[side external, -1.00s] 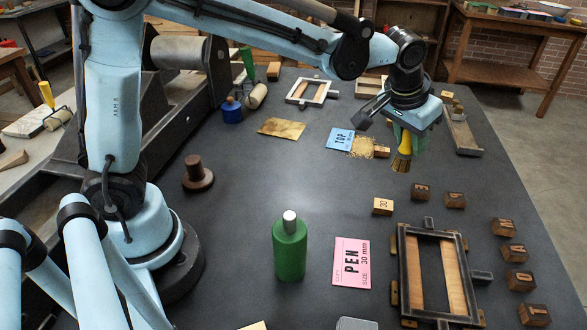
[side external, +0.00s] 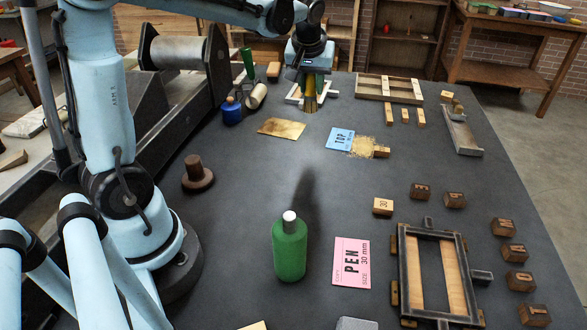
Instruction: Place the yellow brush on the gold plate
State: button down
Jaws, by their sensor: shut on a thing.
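The gold plate (side external: 281,128) lies flat on the dark table, left of the blue TOP card. My gripper (side external: 309,88) is above the far part of the table, up and to the right of the plate in the side external view. It is shut on the yellow brush (side external: 310,103), which hangs with its bristles down. The brush appears to be above the table and apart from the plate. The gripper hides part of the brush's handle and part of a white frame behind it.
The blue TOP card (side external: 339,139) and a straw-coloured patch (side external: 362,147) lie right of the plate. A green bottle (side external: 290,247) stands nearer. The table between bottle and plate is clear.

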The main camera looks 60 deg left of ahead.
jog(key=shift+s+a+f, duration=0.1)
jog(key=shift+a+f, duration=1.7)
jog(key=shift+a, duration=0.25)
jog(key=shift+s+a+f, duration=0.15)
jog(key=shift+a+f, duration=1.7)
jog(key=shift+a, duration=0.2)
jog(key=shift+s+a+f, duration=0.1)
jog(key=shift+a+f, duration=1.7)
jog(key=shift+a, duration=0.25)
jog(key=shift+f, duration=0.1)
jog(key=c, duration=0.8)
grip_release()
jog(key=shift+c, duration=0.2)
jog(key=v, duration=1.1)
jog(key=s+d+m+t+h, duration=0.1)
jog(key=s+d+m, duration=0.3)
jog(key=d, duration=0.8)
jog(key=s+d+m+t+h, duration=0.2)
jog(key=s+d+m, duration=0.3)
jog(key=d, duration=0.7)
jog(key=shift+s+f+t, duration=0.2)
jog(key=shift+s+t, duration=0.2)
jog(key=shift+s, duration=0.3)
